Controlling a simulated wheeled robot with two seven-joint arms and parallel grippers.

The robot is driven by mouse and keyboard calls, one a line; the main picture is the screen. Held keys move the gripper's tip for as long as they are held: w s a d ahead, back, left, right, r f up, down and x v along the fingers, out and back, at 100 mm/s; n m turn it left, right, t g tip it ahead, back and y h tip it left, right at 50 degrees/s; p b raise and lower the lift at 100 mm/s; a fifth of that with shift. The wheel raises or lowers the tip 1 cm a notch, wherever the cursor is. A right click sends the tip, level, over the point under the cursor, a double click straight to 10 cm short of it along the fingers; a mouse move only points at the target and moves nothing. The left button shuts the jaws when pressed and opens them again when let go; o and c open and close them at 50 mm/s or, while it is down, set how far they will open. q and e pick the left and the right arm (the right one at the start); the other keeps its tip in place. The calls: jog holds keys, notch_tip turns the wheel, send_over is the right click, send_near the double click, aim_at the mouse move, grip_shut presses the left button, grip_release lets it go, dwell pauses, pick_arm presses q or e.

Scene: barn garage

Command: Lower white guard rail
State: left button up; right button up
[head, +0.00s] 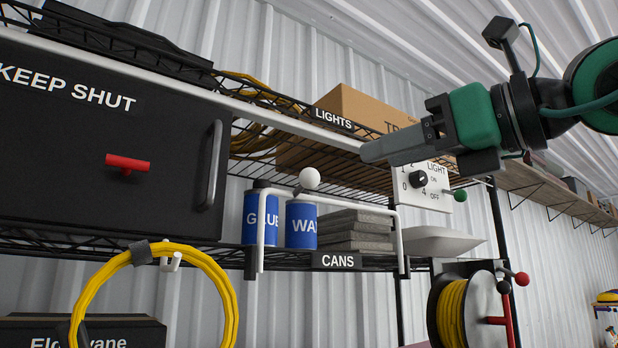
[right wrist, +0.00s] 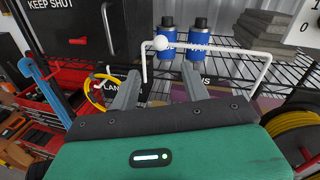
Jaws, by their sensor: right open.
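The white guard rail (head: 350,202) stands raised at the front edge of the shelf marked CANS, in front of two blue cans. A round white knob (head: 310,179) shows at its top bar, left of the middle. In the right wrist view the rail (right wrist: 225,50) and its knob (right wrist: 160,43) are beyond the fingertips. My right gripper (head: 372,152) is up and to the right of the knob in the head view, apart from the rail. Its two fingers are spread and empty in the right wrist view (right wrist: 160,82). My left gripper is not in view.
The blue cans (head: 301,226) and a grey stack (head: 355,230) sit behind the rail. A black KEEP SHUT cabinet (head: 70,150) is left. A light switch box (head: 422,186) and cable reel (head: 468,310) are right. A wire shelf (head: 280,122) with a cardboard box (head: 355,105) is above.

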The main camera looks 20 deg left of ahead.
aim_at(318, 174)
jog(key=p+x, duration=0.5)
jog(key=x, duration=0.7)
jog(key=shift+w+a+r+p, duration=0.15)
jog(key=shift+w+a+p, duration=0.15)
jog(key=shift+p, duration=0.1)
jog(key=shift+w+a, duration=0.25)
jog(key=shift+a, duration=0.2)
grip_shut()
jog(key=shift+d, duration=0.1)
